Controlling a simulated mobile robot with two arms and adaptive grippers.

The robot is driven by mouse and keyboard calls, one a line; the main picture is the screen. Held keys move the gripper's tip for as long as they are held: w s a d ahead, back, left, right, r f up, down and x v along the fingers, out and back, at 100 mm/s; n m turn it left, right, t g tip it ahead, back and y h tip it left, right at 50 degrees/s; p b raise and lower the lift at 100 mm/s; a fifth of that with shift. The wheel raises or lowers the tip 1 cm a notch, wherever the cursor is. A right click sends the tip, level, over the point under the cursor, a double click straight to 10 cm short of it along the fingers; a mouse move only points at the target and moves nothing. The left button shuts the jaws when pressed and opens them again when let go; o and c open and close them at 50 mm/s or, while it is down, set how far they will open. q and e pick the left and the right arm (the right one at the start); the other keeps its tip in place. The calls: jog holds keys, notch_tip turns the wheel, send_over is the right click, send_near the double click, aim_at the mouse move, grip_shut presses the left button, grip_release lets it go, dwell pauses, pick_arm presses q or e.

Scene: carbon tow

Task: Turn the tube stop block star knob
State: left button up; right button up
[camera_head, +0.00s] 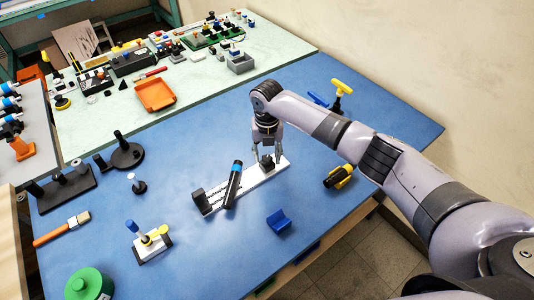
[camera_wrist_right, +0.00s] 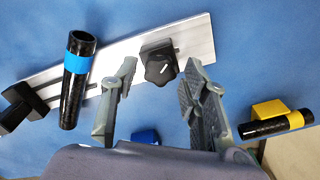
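The black star knob (camera_wrist_right: 160,68) sits on the stop block (camera_wrist_right: 158,47) at one end of the white slotted rail (camera_wrist_right: 110,62); in the head view the rail (camera_head: 215,205) lies on the blue table, with the knob partly hidden by my gripper. My right gripper (camera_head: 268,158) is above that end, pointing down. In the wrist view its fingers (camera_wrist_right: 160,90) are open, either side of the knob with nothing between them; I cannot tell if they touch it. A black tube with a blue band (camera_wrist_right: 77,80) leans across the rail. My left gripper is not in view.
A second black block (camera_head: 198,198) is at the rail's other end. A blue cradle (camera_head: 278,220) lies in front, a black-and-yellow piece (camera_head: 340,177) to the right. A yellow T-handle tool (camera_head: 340,92) stands behind my arm.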

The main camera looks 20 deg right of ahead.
aim_at(267, 158)
jog(key=shift+o, duration=0.2)
notch_tip(267, 158, up, 12)
dwell(0.6)
jog(key=shift+f, duration=0.1)
dwell(0.3)
